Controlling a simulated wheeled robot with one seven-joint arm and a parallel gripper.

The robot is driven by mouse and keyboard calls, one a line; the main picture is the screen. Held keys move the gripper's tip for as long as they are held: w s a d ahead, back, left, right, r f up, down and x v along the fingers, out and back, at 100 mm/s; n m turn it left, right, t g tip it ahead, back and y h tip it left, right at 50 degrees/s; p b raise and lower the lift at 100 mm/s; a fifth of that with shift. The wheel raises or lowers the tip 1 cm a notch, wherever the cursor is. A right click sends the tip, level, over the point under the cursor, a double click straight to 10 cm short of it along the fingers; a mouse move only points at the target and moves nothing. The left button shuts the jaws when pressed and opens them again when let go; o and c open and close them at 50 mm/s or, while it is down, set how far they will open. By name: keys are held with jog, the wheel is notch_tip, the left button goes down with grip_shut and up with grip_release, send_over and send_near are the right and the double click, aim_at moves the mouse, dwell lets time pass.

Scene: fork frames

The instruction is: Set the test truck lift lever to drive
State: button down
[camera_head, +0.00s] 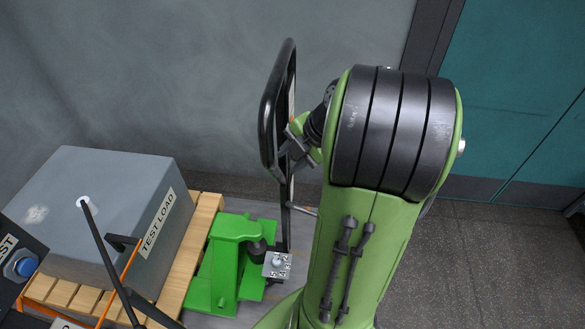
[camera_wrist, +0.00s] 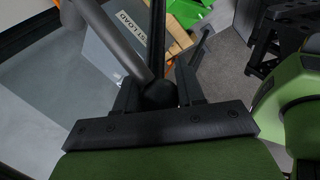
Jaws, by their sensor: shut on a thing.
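The test truck is a green pallet truck (camera_head: 237,262) with a tall black handle loop (camera_head: 268,110) rising from it. My gripper (camera_head: 291,145) is at the lower right side of the loop, partly hidden by my own wrist. In the wrist view, my gripper (camera_wrist: 158,95) is shut with a dark rounded knob (camera_wrist: 160,94) between its fingers. The knob appears to be the end of the lift lever, though its shaft is hard to separate from the handle. A grey bar (camera_wrist: 115,40) of the handle crosses diagonally close to the fingers. The lever's setting cannot be read.
A grey block marked TEST LOAD (camera_head: 110,205) sits on a wooden pallet (camera_head: 203,222) at the left. A dark panel with a blue button (camera_head: 26,266) stands at the lower left edge. A teal door (camera_head: 520,95) is at the right. Open floor (camera_head: 480,260) lies at the lower right.

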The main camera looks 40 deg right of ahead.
notch_tip(320, 180, down, 2)
jog(key=h+b, duration=0.1)
jog(key=b, duration=0.4)
jog(key=shift+d+t, duration=0.1)
jog(key=shift+t, duration=0.3)
jog(key=shift+r, duration=0.15)
jog(key=c, duration=0.7)
grip_release()
jog(key=shift+d, duration=0.1)
jog(key=shift+r, duration=0.1)
jog(key=a+p+v, duration=0.1)
jog(key=p+v, duration=0.5)
jog(key=v, duration=0.9)
jog(key=shift+s+d+r, duration=0.2)
jog(key=shift+d+r, duration=0.1)
jog(key=shift+d, duration=0.1)
